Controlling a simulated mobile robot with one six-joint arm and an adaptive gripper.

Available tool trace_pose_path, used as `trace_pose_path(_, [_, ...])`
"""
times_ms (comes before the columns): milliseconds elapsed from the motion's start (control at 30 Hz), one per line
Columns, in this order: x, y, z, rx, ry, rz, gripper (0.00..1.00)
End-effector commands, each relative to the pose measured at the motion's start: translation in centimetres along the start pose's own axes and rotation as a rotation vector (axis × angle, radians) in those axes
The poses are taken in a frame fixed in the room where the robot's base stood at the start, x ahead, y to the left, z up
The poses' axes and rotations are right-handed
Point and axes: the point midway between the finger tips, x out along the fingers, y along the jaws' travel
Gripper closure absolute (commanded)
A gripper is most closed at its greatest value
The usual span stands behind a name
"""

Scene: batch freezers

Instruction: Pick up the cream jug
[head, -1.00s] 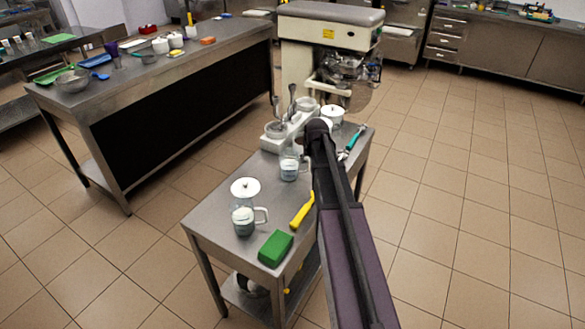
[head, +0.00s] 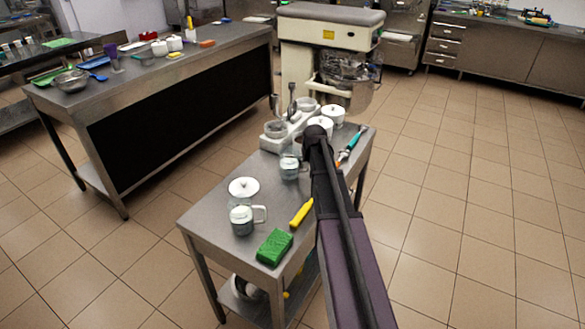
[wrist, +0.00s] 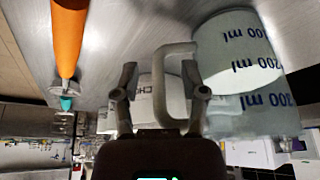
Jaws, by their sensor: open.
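A clear measuring jug (head: 289,168) with white contents stands on the steel table, beside the far end of my arm. In the wrist view, which looks upside down, a jug (wrist: 240,85) with blue "200 ml" marks fills the right side. Its handle (wrist: 175,85) lies between the fingertips of my gripper (wrist: 163,85), which is open; I cannot tell if they touch it. A second similar jug (head: 242,219) with a handle stands nearer on the table. No label shows which is the cream jug. My gripper is hidden behind my arm in the head view.
The steel table (head: 205,215) also holds a white-lidded pot (head: 243,189), a green block (head: 274,247), a yellow-handled tool (head: 302,212), a teal-handled tool (head: 352,142) and white pots (head: 333,113) near the back. Floor at right is clear.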

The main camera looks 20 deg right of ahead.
Motion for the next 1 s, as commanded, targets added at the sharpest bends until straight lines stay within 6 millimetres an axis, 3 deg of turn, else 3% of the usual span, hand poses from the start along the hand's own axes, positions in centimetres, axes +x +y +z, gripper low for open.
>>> trace_pose_path(400, [-0.03,0.0,0.0,0.0,0.0,0.0,0.45])
trace_pose_path(467, [-0.03,0.0,0.0,0.0,0.0,0.0,0.56])
trace_pose_path(600, [-0.03,0.01,-0.01,0.0,0.0,0.0,0.98])
trace_pose_path(1000, [-0.03,0.0,-0.01,0.001,0.0,-0.001,1.0])
